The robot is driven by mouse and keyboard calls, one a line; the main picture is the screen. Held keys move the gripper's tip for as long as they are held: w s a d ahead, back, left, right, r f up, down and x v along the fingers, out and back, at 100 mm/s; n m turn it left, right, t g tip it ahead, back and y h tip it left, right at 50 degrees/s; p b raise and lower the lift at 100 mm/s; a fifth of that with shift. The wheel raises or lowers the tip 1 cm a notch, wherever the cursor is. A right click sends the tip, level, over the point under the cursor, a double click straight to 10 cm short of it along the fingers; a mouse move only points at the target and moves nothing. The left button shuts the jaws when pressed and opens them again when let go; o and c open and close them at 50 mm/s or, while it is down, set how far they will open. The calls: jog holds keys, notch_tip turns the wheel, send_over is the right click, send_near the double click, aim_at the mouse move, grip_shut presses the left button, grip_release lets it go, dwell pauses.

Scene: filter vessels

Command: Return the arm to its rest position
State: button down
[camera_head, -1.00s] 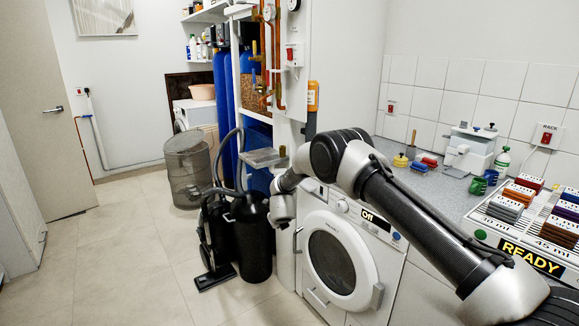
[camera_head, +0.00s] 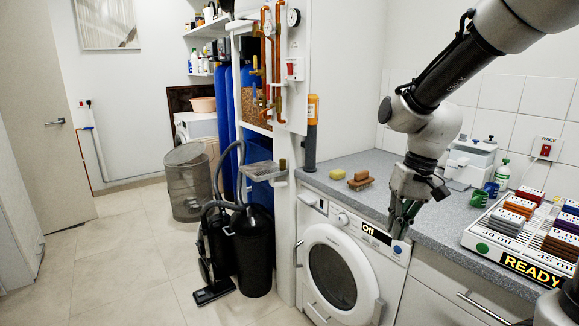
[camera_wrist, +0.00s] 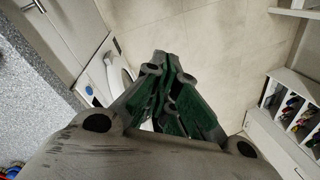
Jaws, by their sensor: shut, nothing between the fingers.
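My gripper (camera_head: 403,226) points down at the front edge of the grey counter (camera_head: 345,188), above the right side of the washing machine's front. In the wrist view, my gripper (camera_wrist: 168,68) has its green-padded fingers together with nothing between them, and pale floor tiles show beyond the tips. My arm comes in from the top right of the head view and bends down at the wrist.
The washing machine (camera_head: 334,268) stands below the counter. A yellow sponge (camera_head: 337,174) and brown blocks (camera_head: 360,181) lie on the counter left of my gripper. A rack of coloured blocks (camera_head: 513,232) and green cups (camera_head: 479,198) are to the right. Open floor (camera_head: 130,265) lies left.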

jog(key=s+d+r+t+h, duration=0.1)
jog(key=s+d+r+t, duration=0.1)
jog(key=s+d+r, duration=0.2)
jog(key=s+d+r+t+h, duration=0.1)
jog(key=s+d+r+t, duration=0.1)
jog(key=s+d+r, duration=0.3)
jog(key=s+d, duration=0.3)
jog(key=s, duration=0.3)
jog(key=shift+d+r, duration=0.2)
jog(key=shift+r, duration=0.1)
jog(key=c, duration=2.2)
grip_release()
